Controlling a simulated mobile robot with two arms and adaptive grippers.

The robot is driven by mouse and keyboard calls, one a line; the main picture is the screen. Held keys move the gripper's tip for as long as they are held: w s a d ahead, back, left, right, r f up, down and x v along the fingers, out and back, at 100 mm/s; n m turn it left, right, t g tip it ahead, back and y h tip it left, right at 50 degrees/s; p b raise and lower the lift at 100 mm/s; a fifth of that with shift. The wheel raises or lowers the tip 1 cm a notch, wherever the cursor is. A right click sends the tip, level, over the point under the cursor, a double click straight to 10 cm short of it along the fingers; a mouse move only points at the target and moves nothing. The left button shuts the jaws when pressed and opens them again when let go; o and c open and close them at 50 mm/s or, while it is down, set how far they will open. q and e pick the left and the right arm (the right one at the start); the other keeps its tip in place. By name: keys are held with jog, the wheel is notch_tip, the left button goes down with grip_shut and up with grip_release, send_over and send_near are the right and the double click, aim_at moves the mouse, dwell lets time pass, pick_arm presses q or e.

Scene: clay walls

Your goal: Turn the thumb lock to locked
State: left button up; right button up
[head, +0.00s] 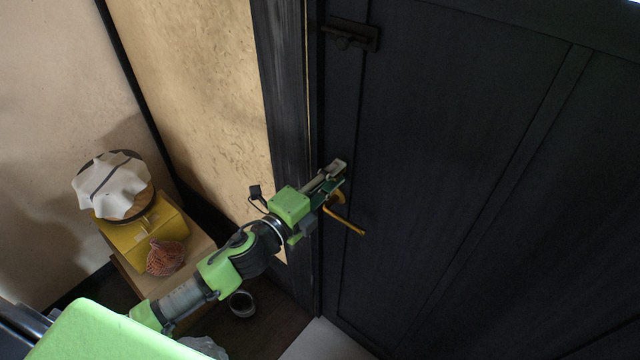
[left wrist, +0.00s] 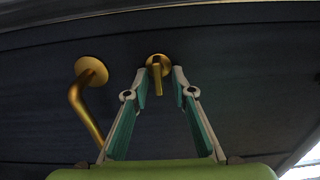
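The thumb lock (left wrist: 158,67) is a small brass rosette with a narrow turn piece on the dark door (head: 470,170). In the left wrist view its turn piece points toward the bottom of the picture, tilted slightly. My left gripper (left wrist: 160,84) is open, with one finger on each side of the turn piece and gaps visible between. In the head view my left gripper (head: 338,173) is at the door near its left edge, and it hides the thumb lock. My right gripper is in neither view.
A brass lever handle (head: 345,219) sits just below my left gripper; it also shows left of the lock in the left wrist view (left wrist: 84,98). A dark bolt (head: 350,34) is higher on the door. A yellow box (head: 150,235) stands at left.

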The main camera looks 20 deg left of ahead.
pick_arm(q)
jog(key=v, duration=1.1)
jog(key=shift+s+a+r, duration=0.15)
jog(key=shift+s+r, duration=0.05)
jog(key=shift+s, duration=0.15)
jog(key=a+f+n+g+y, duration=0.2)
jog(key=a+f+n, duration=0.15)
jog(key=f, duration=0.75)
jog(key=a+f+n+g+y, duration=0.1)
jog(key=a+f+n+y, duration=0.2)
jog(key=f, duration=0.7)
jog(key=s+a+f+n+g+y, duration=0.1)
jog(key=s+a+f+n+g, duration=0.2)
jog(key=f, duration=0.6)
jog(key=s+f+n+g, duration=0.1)
jog(key=s+f+n, duration=0.1)
jog(key=s+f, duration=0.5)
jog(key=s+d+f+n+g, duration=0.3)
jog(key=s+f+n+g, duration=0.1)
jog(key=s+f, duration=0.7)
jog(key=s+d+f+n+g, duration=0.3)
jog(key=s+f, duration=0.8)
jog(key=s, duration=0.7)
jog(key=shift+s+f+n+g, duration=0.2)
jog(key=shift+f+n+g, duration=0.2)
jog(key=shift+n+g, duration=0.45)
